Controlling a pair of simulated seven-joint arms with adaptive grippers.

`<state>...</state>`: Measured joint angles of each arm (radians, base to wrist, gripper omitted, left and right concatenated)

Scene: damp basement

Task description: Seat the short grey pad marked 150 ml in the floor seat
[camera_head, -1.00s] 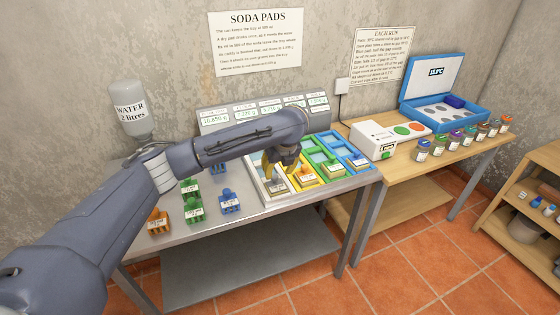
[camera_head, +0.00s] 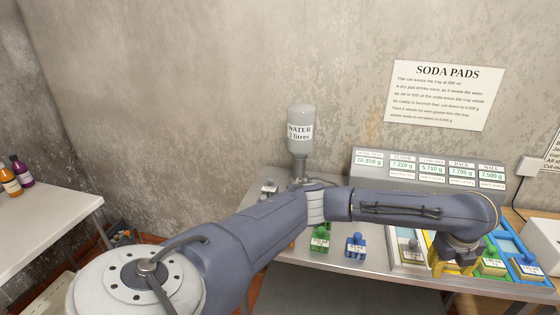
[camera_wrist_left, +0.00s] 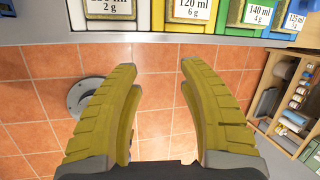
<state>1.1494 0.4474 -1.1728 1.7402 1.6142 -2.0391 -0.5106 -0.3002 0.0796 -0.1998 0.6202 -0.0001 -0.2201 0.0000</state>
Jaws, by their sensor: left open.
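A small grey pad (camera_head: 268,187) sits at the back left of the metal table, beside the water bottle; its label is too small to read. No pad legibly marked 150 ml shows. I cannot make out which place is the floor seat; a readout (camera_head: 402,164) marked FLOOR shows 7.220 g. My left gripper (camera_head: 452,268) is at the table's front, by the coloured trays. In the left wrist view the left gripper (camera_wrist_left: 157,70) is open and empty, over tiled floor just off the table edge. My right gripper is not in view.
White, yellow, green and blue trays (camera_head: 527,270) hold labelled pads. A green pad (camera_head: 320,238) and a blue pad (camera_head: 355,245) stand left of them. The water bottle (camera_head: 300,130) stands at the back. My left arm hides much of the table.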

